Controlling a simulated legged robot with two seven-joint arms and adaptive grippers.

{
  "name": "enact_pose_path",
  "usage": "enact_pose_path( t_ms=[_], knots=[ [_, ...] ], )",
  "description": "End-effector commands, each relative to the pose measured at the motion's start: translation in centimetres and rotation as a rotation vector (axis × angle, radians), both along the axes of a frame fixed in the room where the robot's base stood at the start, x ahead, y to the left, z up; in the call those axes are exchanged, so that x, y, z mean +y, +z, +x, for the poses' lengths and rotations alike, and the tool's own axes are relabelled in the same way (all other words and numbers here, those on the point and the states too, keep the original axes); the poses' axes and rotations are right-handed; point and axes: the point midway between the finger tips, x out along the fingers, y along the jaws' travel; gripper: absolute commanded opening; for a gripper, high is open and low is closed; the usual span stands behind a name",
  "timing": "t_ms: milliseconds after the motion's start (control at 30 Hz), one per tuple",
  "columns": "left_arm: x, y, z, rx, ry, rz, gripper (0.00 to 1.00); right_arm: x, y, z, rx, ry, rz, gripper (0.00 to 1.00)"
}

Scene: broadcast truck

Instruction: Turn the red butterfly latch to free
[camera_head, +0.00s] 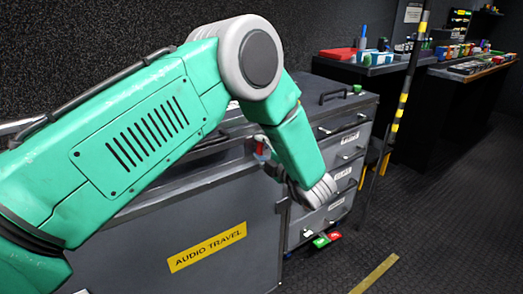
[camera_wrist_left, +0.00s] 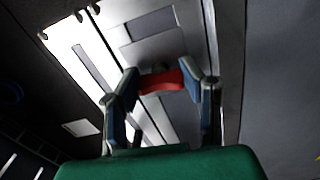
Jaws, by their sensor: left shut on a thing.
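The red butterfly latch (camera_wrist_left: 161,82) sits between the two blue-grey fingers of my left gripper (camera_wrist_left: 165,85) in the left wrist view. The fingers are shut on it, one at each end. In the head view a small red part of the latch (camera_head: 260,148) shows at the front of the grey case (camera_head: 160,235) with the yellow "AUDIO TRAVEL" label. There my left gripper (camera_head: 268,155) is small and partly hidden behind my green forearm. The exact angle of the latch is hard to tell. My right gripper is in neither view.
A grey drawer unit (camera_head: 340,132) with labelled drawers stands right behind the case. Small green and red items (camera_head: 325,239) lie on the floor beside it. A black and yellow pole (camera_head: 400,105) stands to the right. Dark counters (camera_head: 395,70) hold several small items. The floor at right is open.

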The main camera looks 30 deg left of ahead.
Motion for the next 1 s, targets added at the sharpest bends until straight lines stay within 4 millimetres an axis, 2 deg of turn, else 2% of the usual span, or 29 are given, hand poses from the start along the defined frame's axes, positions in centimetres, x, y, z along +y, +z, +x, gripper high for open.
enact_pose_path(
  t_ms=[467,500,533,867,1000],
  knots=[
    [0.0,-0.2,0.0,-0.008,-0.002,-0.009,0.06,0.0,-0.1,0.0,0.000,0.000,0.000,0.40],
    [0.0,-0.2,0.0,-0.008,-0.003,-0.008,0.45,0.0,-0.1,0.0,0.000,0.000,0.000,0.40],
    [0.0,-0.2,0.0,-0.008,-0.003,-0.008,0.56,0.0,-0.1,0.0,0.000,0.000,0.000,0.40],
    [-0.1,0.0,-0.1,-0.009,-0.001,-0.006,0.57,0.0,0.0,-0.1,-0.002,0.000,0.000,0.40],
    [-1.3,-0.1,-0.5,-0.010,-0.004,-0.006,0.57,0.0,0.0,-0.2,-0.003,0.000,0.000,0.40]
  ],
)
